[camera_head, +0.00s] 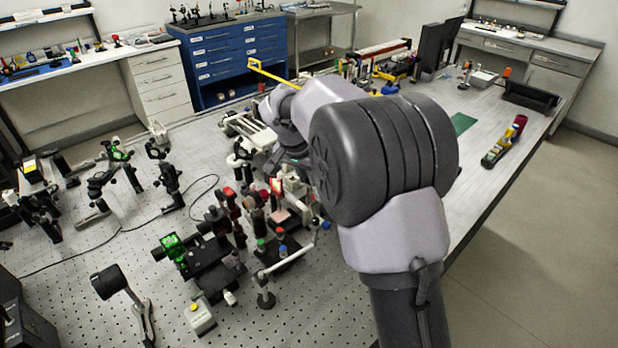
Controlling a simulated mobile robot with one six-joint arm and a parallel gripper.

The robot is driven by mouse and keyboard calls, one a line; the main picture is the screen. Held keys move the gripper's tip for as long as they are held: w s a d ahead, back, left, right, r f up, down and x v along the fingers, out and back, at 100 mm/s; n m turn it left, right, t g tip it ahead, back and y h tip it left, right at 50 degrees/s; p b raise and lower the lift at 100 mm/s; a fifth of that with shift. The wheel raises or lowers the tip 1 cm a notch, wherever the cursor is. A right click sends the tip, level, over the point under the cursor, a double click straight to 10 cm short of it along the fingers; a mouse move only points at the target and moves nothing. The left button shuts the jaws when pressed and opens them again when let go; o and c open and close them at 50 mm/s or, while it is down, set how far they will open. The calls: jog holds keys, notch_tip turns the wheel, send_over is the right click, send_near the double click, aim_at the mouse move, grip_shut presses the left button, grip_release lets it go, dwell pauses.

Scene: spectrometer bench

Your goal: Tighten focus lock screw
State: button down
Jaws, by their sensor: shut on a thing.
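My arm comes in from the lower right and bends over the bench. Its end, with my gripper (279,166), is small and partly hidden behind my own arm links, among the crowded optical parts at mid-picture. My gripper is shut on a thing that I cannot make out. The cluster of optical mounts (283,240) with red, blue and green knobs stands just in front of my gripper. I cannot single out the focus lock screw among these small parts, and I cannot tell whether my gripper touches it.
A blue drawer cabinet (232,60) stands behind.

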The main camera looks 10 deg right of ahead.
jog(key=m+g+h+p, duration=0.1)
jog(key=m, duration=0.2)
jog(key=shift+w+a+r+m, duration=0.1)
jog(key=shift+m, duration=0.3)
jog(key=m+g+p, duration=0.1)
jog(key=m+p, duration=0.1)
jog(key=shift+r+m+h, duration=0.1)
jog(key=shift+m+h, duration=0.2)
jog(key=m+g+p, duration=0.1)
jog(key=m+p, duration=0.2)
jog(key=m, duration=0.1)
jog(key=shift+w+g+p, duration=0.15)
jog(key=shift+g+p, duration=0.2)
jog(key=shift+g, duration=0.05)
jog(key=shift+m+g+p, duration=0.4)
jog(key=shift+m+p, duration=0.75)
jog(key=shift+m, duration=0.15)
jog(key=shift+f, duration=0.2)
jog(key=c, duration=1.4)
grip_release()
jog(key=shift+w, duration=0.1)
